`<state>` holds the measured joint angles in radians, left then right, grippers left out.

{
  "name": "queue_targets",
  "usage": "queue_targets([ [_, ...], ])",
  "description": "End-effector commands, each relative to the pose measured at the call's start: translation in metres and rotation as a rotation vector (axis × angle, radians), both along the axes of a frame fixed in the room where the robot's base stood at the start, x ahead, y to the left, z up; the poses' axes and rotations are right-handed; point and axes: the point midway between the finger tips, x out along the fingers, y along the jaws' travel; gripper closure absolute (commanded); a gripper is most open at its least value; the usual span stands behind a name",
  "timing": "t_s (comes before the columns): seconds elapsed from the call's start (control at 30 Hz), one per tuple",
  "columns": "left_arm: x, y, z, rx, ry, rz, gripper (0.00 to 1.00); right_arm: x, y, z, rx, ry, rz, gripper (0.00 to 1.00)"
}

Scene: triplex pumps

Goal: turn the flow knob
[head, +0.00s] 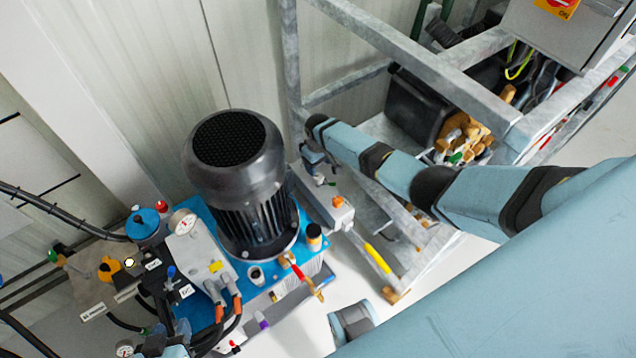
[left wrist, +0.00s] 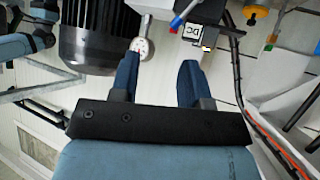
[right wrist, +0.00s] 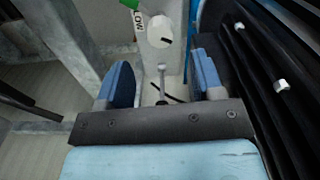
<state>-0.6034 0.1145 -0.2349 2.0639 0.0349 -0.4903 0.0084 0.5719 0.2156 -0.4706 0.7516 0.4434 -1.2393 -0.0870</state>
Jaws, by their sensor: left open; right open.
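My right gripper (right wrist: 161,84) is open in the right wrist view. A slim pale rod with a rounded tip (right wrist: 161,68) shows between its fingers, with no visible contact. Beyond it is a light panel (right wrist: 146,38) with a green label partly reading "LOW" and a round face with a dark mark (right wrist: 161,32); which part is the flow knob I cannot tell. In the head view this gripper (head: 318,170) hangs just right of the black motor (head: 238,165). My left gripper (left wrist: 158,75) is open and empty in the left wrist view, near a round gauge (left wrist: 143,47).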

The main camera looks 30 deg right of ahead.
Motion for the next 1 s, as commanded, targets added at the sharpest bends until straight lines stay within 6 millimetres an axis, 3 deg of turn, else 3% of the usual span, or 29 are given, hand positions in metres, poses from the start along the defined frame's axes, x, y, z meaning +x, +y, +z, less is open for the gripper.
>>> queue_targets([
  [0.03, 0.002, -0.001, -0.010, 0.000, -0.013, -0.001, 0.57, 0.000, 0.000, -0.017, 0.000, 0.000, 0.000, 0.39],
  [0.1, 0.004, -0.003, -0.013, 0.001, -0.028, -0.006, 0.57, 0.000, 0.000, -0.028, 0.000, 0.000, 0.000, 0.39],
  [0.4, 0.003, -0.002, -0.025, 0.020, -0.068, -0.033, 0.57, 0.000, 0.000, -0.064, 0.000, -0.001, 0.001, 0.39],
  [0.9, 0.004, -0.007, -0.018, 0.000, -0.089, -0.037, 0.57, 0.000, 0.000, -0.071, 0.000, -0.001, 0.001, 0.39],
  [1.0, 0.004, -0.007, -0.018, 0.001, -0.089, -0.036, 0.57, 0.000, 0.000, -0.071, 0.000, -0.001, 0.001, 0.60],
])
